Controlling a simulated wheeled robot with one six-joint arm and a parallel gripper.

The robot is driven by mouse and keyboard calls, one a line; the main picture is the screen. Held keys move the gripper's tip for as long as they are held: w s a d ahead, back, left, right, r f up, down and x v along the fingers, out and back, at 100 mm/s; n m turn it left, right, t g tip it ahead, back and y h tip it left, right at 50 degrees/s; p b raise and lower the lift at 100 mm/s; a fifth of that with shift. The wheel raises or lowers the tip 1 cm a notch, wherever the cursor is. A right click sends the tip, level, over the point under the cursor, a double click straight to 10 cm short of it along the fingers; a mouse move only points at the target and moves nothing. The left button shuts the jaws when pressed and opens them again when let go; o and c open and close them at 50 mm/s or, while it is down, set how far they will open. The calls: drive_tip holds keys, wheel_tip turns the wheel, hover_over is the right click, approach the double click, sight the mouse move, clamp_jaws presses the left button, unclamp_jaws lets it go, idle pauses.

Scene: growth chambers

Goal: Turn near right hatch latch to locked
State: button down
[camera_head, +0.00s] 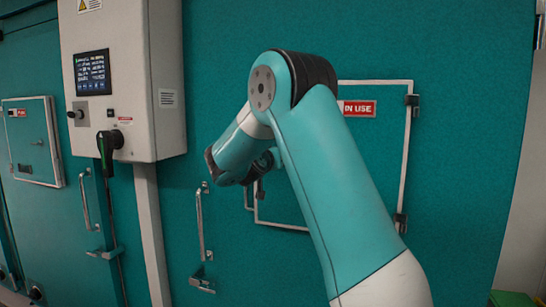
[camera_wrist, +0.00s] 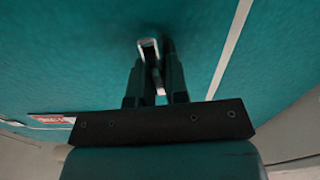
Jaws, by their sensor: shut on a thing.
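The near right hatch (camera_head: 375,130) is a teal panel with a pale frame and a red IN USE sign (camera_head: 357,108), on the large teal wall. Its hinges are on the right edge. My arm covers much of its left and middle. In the wrist view, a small pale metal latch handle (camera_wrist: 149,47) stands out from a teal surface. My gripper (camera_wrist: 156,68) is shut on this latch handle, with a dark finger on each side. In the head view, my arm's end hides most of the gripper and the latch, so the latch's angle is unclear there.
Another hatch (camera_head: 33,140) is at the far left. A green crate (camera_head: 512,299) is at the bottom right.

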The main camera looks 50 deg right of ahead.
drive_tip(key=n, duration=0.2)
drive_tip(key=n+b, duration=0.1)
drive_tip(key=n, duration=0.1)
drive_tip(key=shift+w+a+f, duration=0.1)
drive_tip(key=shift+w+f, duration=0.05)
drive_tip(key=shift+w, duration=0.1)
drive_tip(key=shift+w+a+f+n+p, duration=0.2)
drive_tip(key=shift+n+p, duration=0.3)
drive_tip(key=shift+n, duration=1.65)
drive_tip(key=shift+w+d+f+n+p, duration=0.1)
drive_tip(key=shift+f+n+p, duration=0.3)
drive_tip(key=shift+n, duration=1.7)
drive_tip(key=shift+w+a+f+n+p, duration=0.15)
drive_tip(key=shift+n+p, duration=0.45)
drive_tip(key=shift+n, duration=1.55)
drive_tip(key=shift+d, duration=0.1)
drive_tip(key=c, duration=1.1)
unclamp_jaws()
